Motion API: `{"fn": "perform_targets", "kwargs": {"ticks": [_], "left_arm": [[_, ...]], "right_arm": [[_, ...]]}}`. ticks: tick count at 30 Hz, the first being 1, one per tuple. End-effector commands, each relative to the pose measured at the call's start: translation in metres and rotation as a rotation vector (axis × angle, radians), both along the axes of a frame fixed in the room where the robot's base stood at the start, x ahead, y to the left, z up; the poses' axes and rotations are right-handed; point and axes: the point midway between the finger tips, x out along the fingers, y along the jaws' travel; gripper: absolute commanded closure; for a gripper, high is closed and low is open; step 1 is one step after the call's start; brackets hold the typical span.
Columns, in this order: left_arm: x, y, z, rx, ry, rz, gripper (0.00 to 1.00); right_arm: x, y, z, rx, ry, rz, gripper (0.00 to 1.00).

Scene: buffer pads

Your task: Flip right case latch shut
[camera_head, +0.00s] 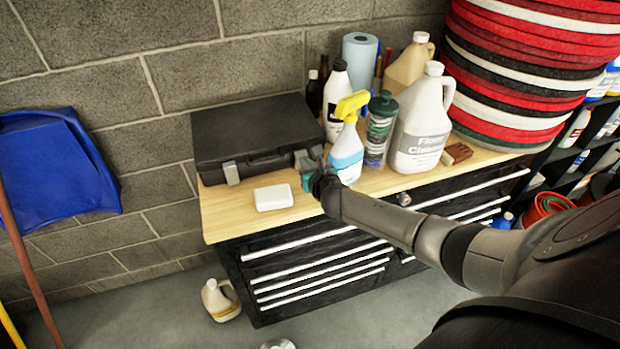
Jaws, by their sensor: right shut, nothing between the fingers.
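A closed black case (250,130) lies on the wooden top of the tool chest against the block wall. Its left latch (231,173) shows as a grey tab on the front face. The right front corner, where the right latch sits, is partly covered by my right gripper (308,165). My right gripper is shut with nothing held, its fingers at or very near that corner. I cannot tell whether they touch the latch or how the latch stands. My left gripper is not in view.
A white block (273,197) lies before the case. A spray bottle (347,150) stands close right of my gripper, with a green-labelled bottle (380,130) and white jug (420,125) beyond. Stacked pads (530,70) rise at right. The counter's front left (225,218) is clear.

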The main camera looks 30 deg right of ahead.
Motion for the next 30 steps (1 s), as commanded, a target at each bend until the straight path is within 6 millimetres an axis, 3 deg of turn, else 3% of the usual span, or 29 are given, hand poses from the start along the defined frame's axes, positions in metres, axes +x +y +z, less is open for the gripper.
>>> {"fn": "perform_targets", "kwargs": {"ticks": [5, 12, 30], "left_arm": [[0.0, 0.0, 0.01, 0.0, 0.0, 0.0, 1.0], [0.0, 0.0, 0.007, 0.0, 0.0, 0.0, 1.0], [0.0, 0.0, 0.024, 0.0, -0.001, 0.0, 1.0]], "right_arm": [[0.011, -0.002, 0.01, 0.0, -0.001, 0.0, 1.0], [0.009, -0.002, 0.007, 0.001, 0.001, 0.0, 1.0], [0.009, -0.002, 0.023, 0.0, 0.001, 0.0, 1.0]]}}
